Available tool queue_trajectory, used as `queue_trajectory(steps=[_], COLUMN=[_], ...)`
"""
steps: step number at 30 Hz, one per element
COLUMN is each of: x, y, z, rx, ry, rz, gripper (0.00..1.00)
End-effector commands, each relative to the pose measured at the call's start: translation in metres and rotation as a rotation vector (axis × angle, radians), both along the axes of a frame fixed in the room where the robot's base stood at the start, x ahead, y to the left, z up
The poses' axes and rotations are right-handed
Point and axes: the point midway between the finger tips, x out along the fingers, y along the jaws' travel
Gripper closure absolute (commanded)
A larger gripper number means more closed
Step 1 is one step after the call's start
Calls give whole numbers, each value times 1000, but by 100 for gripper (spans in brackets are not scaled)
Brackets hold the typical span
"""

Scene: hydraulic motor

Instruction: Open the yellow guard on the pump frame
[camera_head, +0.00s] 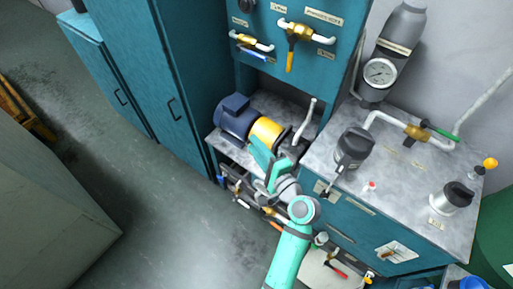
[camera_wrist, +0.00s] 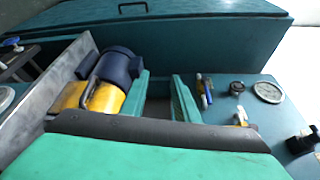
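The yellow guard (camera_head: 265,131) is a rounded cover next to the dark blue motor (camera_head: 235,116), on the shelf in the teal cabinet's recess. In the wrist view the yellow guard (camera_wrist: 106,98) and the blue motor (camera_wrist: 118,66) lie left of my fingers. My gripper (camera_head: 258,150) is at the guard's near side in the head view and covers part of it. In the wrist view my gripper (camera_wrist: 160,84) has its two teal fingers apart, with nothing visible between them. The left finger is close to the guard; I cannot tell whether they touch.
A white upright lever (camera_head: 305,121) stands right of the guard. The right counter carries a grey pump (camera_head: 353,148) and a pressure gauge (camera_head: 379,72). Pipes and valves sit below the shelf.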

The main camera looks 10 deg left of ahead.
Motion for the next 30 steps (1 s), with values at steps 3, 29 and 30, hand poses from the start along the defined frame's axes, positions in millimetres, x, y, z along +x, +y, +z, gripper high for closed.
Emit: queue_trajectory(steps=[3, 29, 30], x=[-6, -37, -46], y=[-2, -21, -26], z=[3, -52, -63], rx=[0, -154, -197], ry=[0, -1, -6], rz=[-3, -134, -163], gripper=[72, 72, 72])
